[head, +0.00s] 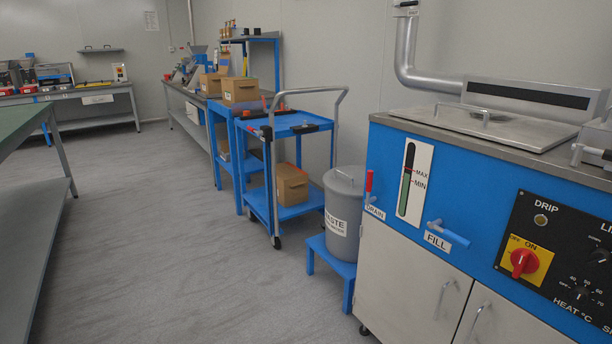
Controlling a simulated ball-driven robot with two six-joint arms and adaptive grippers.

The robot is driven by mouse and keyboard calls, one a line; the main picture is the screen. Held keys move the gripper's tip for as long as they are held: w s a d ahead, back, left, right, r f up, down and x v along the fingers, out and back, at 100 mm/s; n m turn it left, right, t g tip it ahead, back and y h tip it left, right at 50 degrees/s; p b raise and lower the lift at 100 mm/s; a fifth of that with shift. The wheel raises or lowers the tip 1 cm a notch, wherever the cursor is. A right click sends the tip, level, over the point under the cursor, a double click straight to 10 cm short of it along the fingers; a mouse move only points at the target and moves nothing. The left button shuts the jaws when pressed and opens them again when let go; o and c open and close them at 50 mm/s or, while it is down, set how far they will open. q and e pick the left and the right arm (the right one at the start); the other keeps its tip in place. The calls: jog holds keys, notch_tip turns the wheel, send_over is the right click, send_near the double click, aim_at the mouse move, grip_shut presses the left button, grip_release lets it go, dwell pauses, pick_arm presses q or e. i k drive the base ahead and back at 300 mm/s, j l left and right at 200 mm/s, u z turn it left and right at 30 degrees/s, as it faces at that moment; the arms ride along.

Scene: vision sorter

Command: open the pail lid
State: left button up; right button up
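A grey pail (343,222) with a "WASTE" label stands upright on a low blue stand in the head view, right of centre. Its grey lid (345,181) sits on top, with a small handle at its middle. The lid appears shut on the pail. The pail's right side is partly hidden by the blue machine. Neither of my grippers shows in this view.
The blue machine (484,188) with a red DRAIN lever and a FILL handle stands close on the right of the pail. A blue trolley (300,125) stands behind and left of it. A green-topped table (20,138) is at left. The grey floor (190,240) between is clear.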

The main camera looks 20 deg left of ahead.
aim_at(348, 181)
jog(key=u, duration=0.35)
jog(key=i+j+z, duration=0.15)
jog(key=z, duration=0.5)
jog(key=i+j+z, duration=0.2)
jog(key=j, duration=0.15)
jog(key=i+j+z, duration=0.15)
jog(key=j, duration=0.25)
jog(key=i+j+z, duration=0.2)
jog(key=j, duration=0.2)
jog(key=j+z, duration=0.2)
jog(key=j, duration=0.2)
